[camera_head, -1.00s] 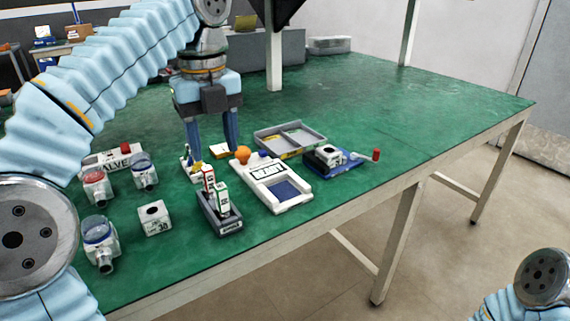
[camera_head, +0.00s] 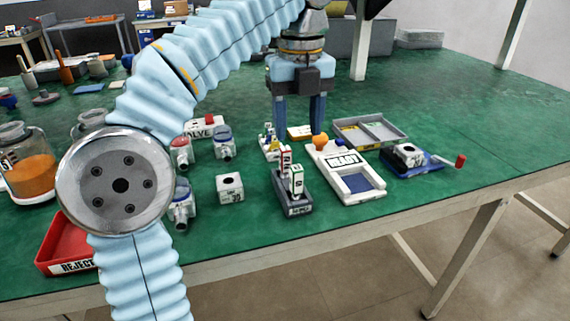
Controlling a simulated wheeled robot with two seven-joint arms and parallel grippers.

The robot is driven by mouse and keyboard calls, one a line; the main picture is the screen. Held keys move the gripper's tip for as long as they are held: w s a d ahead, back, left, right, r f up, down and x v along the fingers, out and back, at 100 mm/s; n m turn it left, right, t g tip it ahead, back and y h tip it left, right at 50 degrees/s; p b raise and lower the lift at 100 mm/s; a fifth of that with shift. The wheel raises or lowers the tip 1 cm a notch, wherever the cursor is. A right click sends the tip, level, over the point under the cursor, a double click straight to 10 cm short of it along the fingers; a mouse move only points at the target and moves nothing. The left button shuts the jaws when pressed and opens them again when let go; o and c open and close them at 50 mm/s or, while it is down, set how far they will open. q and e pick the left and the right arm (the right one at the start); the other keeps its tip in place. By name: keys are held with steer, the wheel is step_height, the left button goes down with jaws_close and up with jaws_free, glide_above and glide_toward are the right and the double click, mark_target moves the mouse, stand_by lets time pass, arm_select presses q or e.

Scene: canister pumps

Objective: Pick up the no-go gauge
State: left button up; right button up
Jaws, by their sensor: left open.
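A dark grey holder (camera_head: 295,208) stands on the green table with two upright white gauges in it. The rear gauge with red marks (camera_head: 285,159) looks like the no-go gauge. The front gauge has green marks (camera_head: 297,179) and hides part of the red-marked one. My left gripper (camera_head: 298,131) points down with its two fingers apart and nothing between them. It appears behind the holder in the picture, near a small white item with yellow parts (camera_head: 270,146), apart from the gauges. My right gripper is out of view.
To the right are a white READY tray (camera_head: 365,197), a grey divided tray (camera_head: 391,144) and a blue fixture with a red-knobbed handle (camera_head: 431,168). A white block (camera_head: 230,188) and pump bodies stand left. A red REJECT bin (camera_head: 48,248) is at the near left.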

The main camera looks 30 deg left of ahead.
mark_target(284, 158)
arm_select(q)
steer(key=shift+w+a+f+t+y, duration=0.15)
steer(key=shift+w+a+t+y, duration=0.05)
steer(key=shift+a+t+y, duration=0.25)
steer(key=w+a+f+y+b, duration=0.1)
steer(key=f, duration=0.1)
steer(key=w+a+f+t+b, duration=0.1)
steer(key=f, duration=0.1)
steer(key=w+a+f+t+y+b, duration=0.1)
steer(key=f, duration=0.1)
steer(key=shift+w+a+f+n+y, duration=0.2)
steer(key=shift+a+f+n+y, duration=0.05)
steer(key=shift+a+n+y, duration=0.1)
steer(key=shift+d+b+x, duration=0.1)
steer(key=shift+b+x, duration=0.3)
steer(key=shift+x, duration=0.95)
steer(key=shift+d+b+x, duration=0.15)
steer(key=shift+b+x, duration=0.2)
steer(key=shift+x, duration=1.05)
steer(key=shift+s+f, duration=0.1)
steer(key=shift+s, duration=0.1)
jaws_close()
